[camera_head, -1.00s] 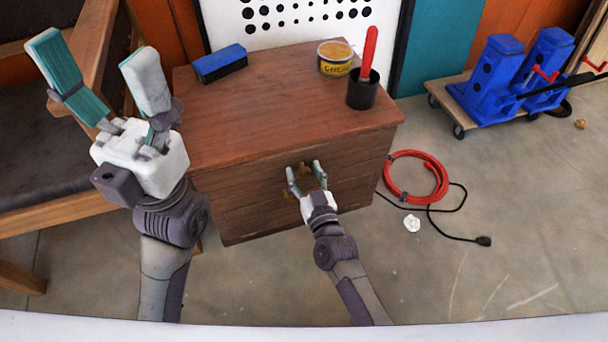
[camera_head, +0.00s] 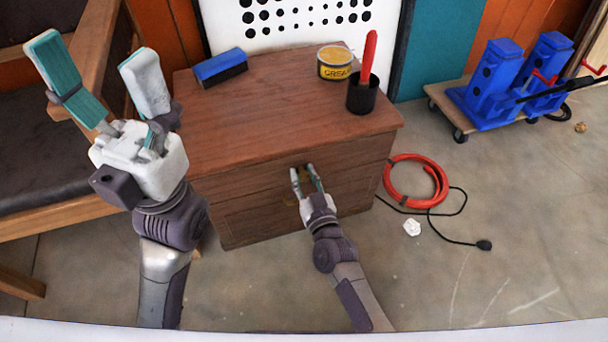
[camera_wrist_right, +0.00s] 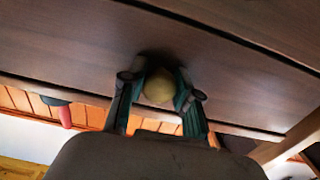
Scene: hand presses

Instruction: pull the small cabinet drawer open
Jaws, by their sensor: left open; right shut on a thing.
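The small wooden cabinet (camera_head: 265,120) stands on the floor with its drawer front (camera_head: 345,166) facing me. The drawer front looks flush with the cabinet. My right gripper (camera_head: 303,170) is at the upper part of the front, its fingers closed around a round brass knob. In the right wrist view the knob (camera_wrist_right: 158,87) sits between the two fingers of the right gripper (camera_wrist_right: 160,92), against the brown wooden front. Another brassy spot lower down is mostly hidden by the gripper. My left gripper (camera_head: 88,52) is open and empty, raised left of the cabinet.
On the cabinet top are a blue brush (camera_head: 220,67), a grease tin (camera_head: 334,63) and a black cup (camera_head: 362,94) with a red handle. A wooden chair (camera_head: 60,215) stands left. A red hose (camera_head: 388,185) and black cable lie right on the floor. Floor before the cabinet is clear.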

